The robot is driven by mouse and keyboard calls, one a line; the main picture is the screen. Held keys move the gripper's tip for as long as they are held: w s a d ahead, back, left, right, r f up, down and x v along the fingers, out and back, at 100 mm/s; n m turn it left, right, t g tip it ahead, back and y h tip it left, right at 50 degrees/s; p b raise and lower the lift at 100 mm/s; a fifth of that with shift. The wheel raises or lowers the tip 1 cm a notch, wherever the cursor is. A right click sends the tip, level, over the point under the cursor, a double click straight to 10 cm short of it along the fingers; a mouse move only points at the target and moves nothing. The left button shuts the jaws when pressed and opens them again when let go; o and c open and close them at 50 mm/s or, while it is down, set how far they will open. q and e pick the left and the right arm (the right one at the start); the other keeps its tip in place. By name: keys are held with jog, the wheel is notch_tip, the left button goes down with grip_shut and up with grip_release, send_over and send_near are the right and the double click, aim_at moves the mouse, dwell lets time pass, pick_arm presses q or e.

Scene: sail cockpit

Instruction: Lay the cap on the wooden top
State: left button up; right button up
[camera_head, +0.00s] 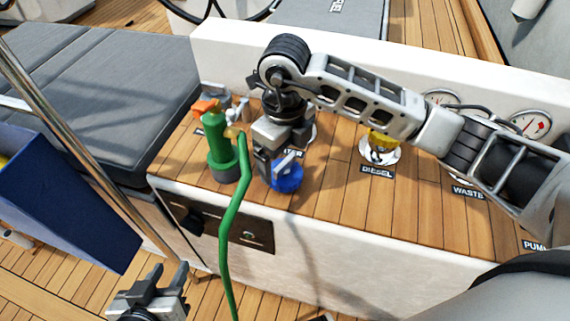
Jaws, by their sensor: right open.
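The blue cap (288,178) is at the fingertips of my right gripper (273,172), low over or on the wooden top (330,190) near its front edge. Whether the cap touches the wood is hard to tell. My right gripper points down and is open, with its fingers close beside the cap and partly in front of it. The water fitting behind is mostly hidden by this gripper. My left gripper (165,277) is low at the left, in front of the cockpit box and away from the cap. Its fingers look apart and empty.
A green hose nozzle (215,135) stands left of the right gripper, its hose (228,230) hanging over the front edge. A yellow cap (382,140) is on the diesel fitting. A steel rail (90,160) and blue box (65,200) are at left. Wood between the caps is clear.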

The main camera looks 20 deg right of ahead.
notch_tip(320, 180, up, 7)
jog(key=shift+r, duration=0.2)
dwell(0.5)
